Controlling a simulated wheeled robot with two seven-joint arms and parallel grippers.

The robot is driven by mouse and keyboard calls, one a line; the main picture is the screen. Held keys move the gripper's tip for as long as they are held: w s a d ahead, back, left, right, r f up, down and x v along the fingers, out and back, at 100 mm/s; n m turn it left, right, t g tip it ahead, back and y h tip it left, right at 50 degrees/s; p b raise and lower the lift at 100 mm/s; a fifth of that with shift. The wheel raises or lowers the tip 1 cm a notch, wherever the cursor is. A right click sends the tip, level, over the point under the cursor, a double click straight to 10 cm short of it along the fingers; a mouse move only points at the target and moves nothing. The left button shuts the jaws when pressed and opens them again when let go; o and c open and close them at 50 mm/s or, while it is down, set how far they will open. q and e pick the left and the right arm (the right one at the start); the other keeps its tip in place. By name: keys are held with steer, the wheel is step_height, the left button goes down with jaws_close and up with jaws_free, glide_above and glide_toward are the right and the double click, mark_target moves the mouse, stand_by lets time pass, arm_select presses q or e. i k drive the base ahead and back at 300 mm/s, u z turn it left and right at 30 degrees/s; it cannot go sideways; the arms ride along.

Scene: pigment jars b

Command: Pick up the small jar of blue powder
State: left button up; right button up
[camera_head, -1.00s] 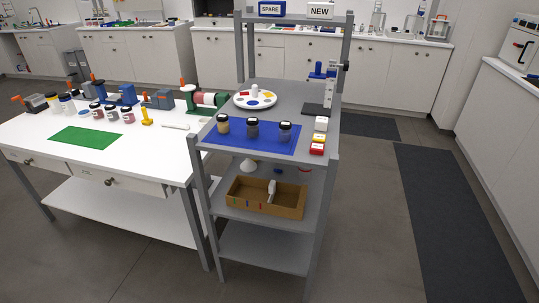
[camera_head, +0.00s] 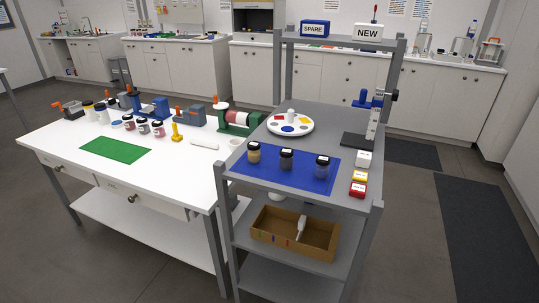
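The left jar (camera_head: 254,152) holds tan powder. The middle jar (camera_head: 286,160) looks dark grey. The right jar (camera_head: 322,167) looks bluish grey and seems the bluest of the three, but its powder colour is hard to tell. Several other small jars stand on the white table, among them a dark one (camera_head: 143,127) and a pinkish one (camera_head: 158,130). Neither of my grippers is in view.
The white table (camera_head: 62,149) with a green mat (camera_head: 115,150) adjoins the shelf unit (camera_head: 345,205) on the left. A paint palette (camera_head: 273,125), a black-based stand (camera_head: 356,140) and small boxes (camera_head: 358,189) surround the blue mat. Grey floor is open at right.

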mark_target(322, 165)
steer(key=u, duration=0.15)
steer(key=i, duration=0.95)
steer(key=z, duration=0.35)
